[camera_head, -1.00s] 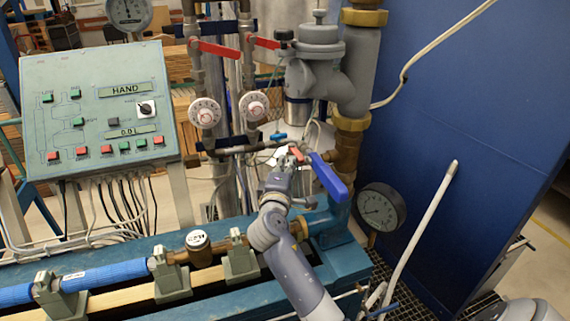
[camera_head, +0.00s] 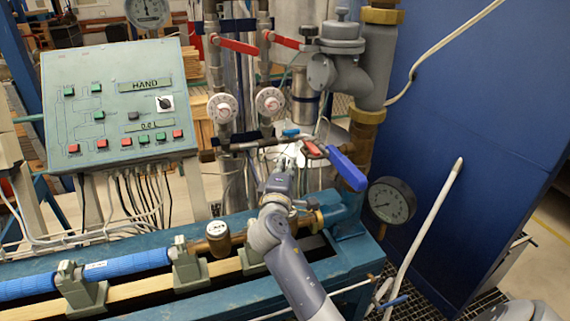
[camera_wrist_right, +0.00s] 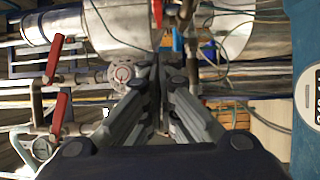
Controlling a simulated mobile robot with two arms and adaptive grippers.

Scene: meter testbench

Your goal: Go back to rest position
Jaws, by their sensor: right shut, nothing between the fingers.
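My right gripper (camera_head: 285,163) is in the middle of the head view, in front of the pipes and just left of a large blue valve handle (camera_head: 347,168). Its arm comes up from the bottom edge. In the right wrist view the right gripper's fingers (camera_wrist_right: 157,72) are together with nothing between them. My left gripper is not in view.
A green control panel (camera_head: 66,126) stands at the left. A blue bench (camera_head: 235,297) with a blue pipe (camera_head: 120,264) and a brass meter (camera_head: 217,232) runs along the front. Red-handled valves (camera_head: 240,46) and a dark pressure gauge (camera_head: 391,200) are near. A blue wall (camera_head: 490,110) closes the right.

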